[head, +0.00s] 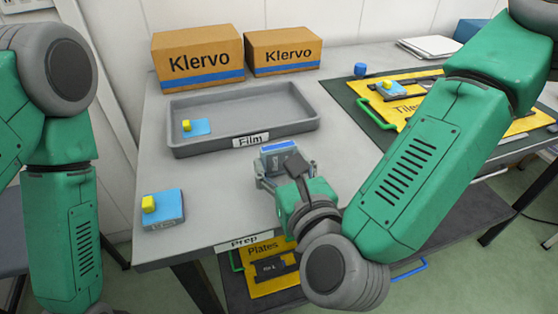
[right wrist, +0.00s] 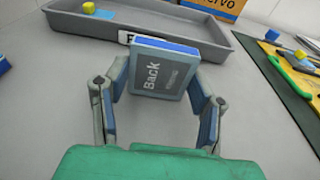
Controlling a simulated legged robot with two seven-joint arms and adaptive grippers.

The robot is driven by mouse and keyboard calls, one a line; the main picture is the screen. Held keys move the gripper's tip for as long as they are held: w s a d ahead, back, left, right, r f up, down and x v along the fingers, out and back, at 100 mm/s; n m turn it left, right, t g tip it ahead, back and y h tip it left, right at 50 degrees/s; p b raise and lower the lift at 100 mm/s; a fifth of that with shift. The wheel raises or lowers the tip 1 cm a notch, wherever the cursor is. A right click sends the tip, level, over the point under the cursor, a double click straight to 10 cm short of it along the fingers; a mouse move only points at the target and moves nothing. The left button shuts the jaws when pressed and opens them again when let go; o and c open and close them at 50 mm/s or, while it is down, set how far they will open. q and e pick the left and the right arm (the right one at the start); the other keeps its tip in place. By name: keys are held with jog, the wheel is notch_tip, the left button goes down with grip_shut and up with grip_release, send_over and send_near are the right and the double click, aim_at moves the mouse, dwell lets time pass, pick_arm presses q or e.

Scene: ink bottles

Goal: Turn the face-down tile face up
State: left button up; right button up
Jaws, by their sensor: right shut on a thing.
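My right gripper (head: 284,172) is shut on a grey tile with a blue edge (head: 279,148), just in front of the Film tray. In the right wrist view, the gripper's fingers (right wrist: 160,92) hold the tile (right wrist: 160,72) by its two sides. The side facing that camera is grey and reads "Back", and the tile stands tilted up with its blue edge on top. Its other side is hidden. Whether its lower edge touches the table I cannot tell. My left arm shows at the left, but its gripper is out of view.
The grey Film tray (head: 308,122) holds a blue tile with a yellow knob (head: 203,127). A similar tile (head: 164,212) lies at the table's left. Two Klervo boxes (head: 197,55) stand behind. A yellow Tiles case (head: 408,116) is at the right.

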jog(key=shift+d+f, duration=0.2)
jog(key=shift+d, duration=0.15)
pick_arm(q)
jog(key=shift+d+f, duration=0.1)
jog(key=shift+d, duration=0.2)
pick_arm(e)
jog(key=shift+a, duration=0.1)
jog(key=o, duration=1.3)
jog(key=shift+a, duration=0.1)
jog(key=shift+c, duration=0.2)
jog(key=shift+o, duration=0.8)
jog(key=shift+a, duration=0.1)
pick_arm(q)
jog(key=shift+a, duration=0.25)
